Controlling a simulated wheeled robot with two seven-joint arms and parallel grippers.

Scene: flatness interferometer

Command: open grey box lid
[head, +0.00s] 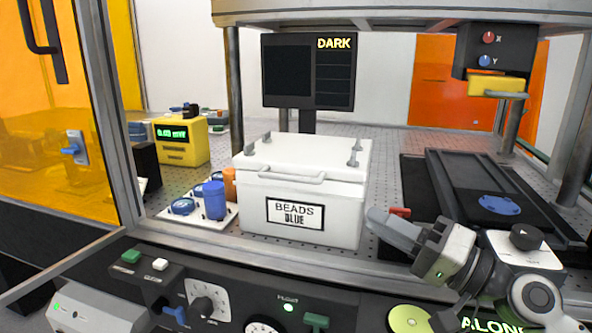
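A pale, almost white box (345,215) with a label reading "BEADS BLUE" stands on the perforated bench in the middle of the head view. Its lid (308,152) is down and looks closed. A bar handle (290,178) runs along the lid's front edge, and small metal posts stand on its top. My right gripper (388,228) is just right of the box's lower right corner, pointing left. Its fingers are seen side-on, so the gap between them cannot be made out. I see nothing held in it. My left gripper is not in view.
Blue and orange containers (214,199) stand on a white tray left of the box. A yellow meter (183,142) is farther back. A dark rail stage (480,190) lies to the right. A control panel with knobs and switches (203,304) runs along the front. A frame post stands behind the box.

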